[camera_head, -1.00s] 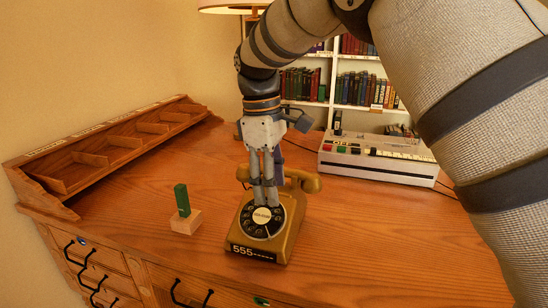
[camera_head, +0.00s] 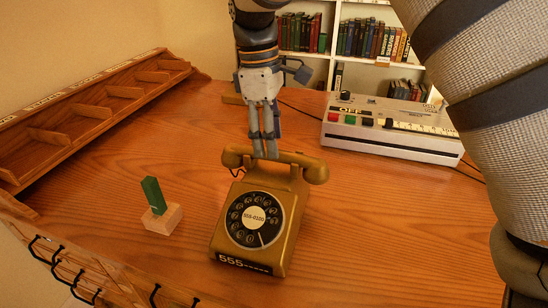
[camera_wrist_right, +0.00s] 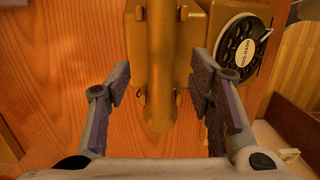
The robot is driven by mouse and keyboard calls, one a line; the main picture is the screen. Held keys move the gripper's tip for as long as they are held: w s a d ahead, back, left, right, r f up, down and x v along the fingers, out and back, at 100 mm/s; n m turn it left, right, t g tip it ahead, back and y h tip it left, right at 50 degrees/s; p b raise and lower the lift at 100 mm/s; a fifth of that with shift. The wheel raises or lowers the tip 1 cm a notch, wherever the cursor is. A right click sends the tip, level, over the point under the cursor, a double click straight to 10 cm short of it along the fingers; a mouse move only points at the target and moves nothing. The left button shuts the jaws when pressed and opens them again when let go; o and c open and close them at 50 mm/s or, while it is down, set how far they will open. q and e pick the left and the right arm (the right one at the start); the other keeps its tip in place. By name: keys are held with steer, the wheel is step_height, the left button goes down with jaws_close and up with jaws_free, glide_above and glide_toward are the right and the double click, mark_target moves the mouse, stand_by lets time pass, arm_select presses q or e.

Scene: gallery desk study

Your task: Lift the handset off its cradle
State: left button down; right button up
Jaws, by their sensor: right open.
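The gold handset (camera_head: 292,158) lies across the cradle (camera_head: 286,178) of a gold rotary telephone (camera_head: 282,225) on the wooden desk. My right gripper (camera_head: 265,155) points down over the handset, left of its middle in the head view. In the right wrist view, the open fingers (camera_wrist_right: 162,88) stand on either side of the handset bar (camera_wrist_right: 160,70), with gaps on both sides. The dial (camera_wrist_right: 243,42) is beyond the right finger there. I cannot tell how far down the fingertips reach. My left gripper is not in view.
A green piece in a wooden block (camera_head: 163,217) stands left of the telephone. A white machine with coloured buttons (camera_head: 392,135) sits at the back right. A wooden compartment rack (camera_head: 75,118) lines the left edge. Bare desk lies right of the telephone.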

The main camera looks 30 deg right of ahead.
mark_target(273, 160)
steer(key=f, duration=0.3)
steer(key=shift+s+d+f, duration=0.15)
steer(key=shift+s+f, duration=0.1)
steer(key=shift+s, duration=0.05)
jaws_close()
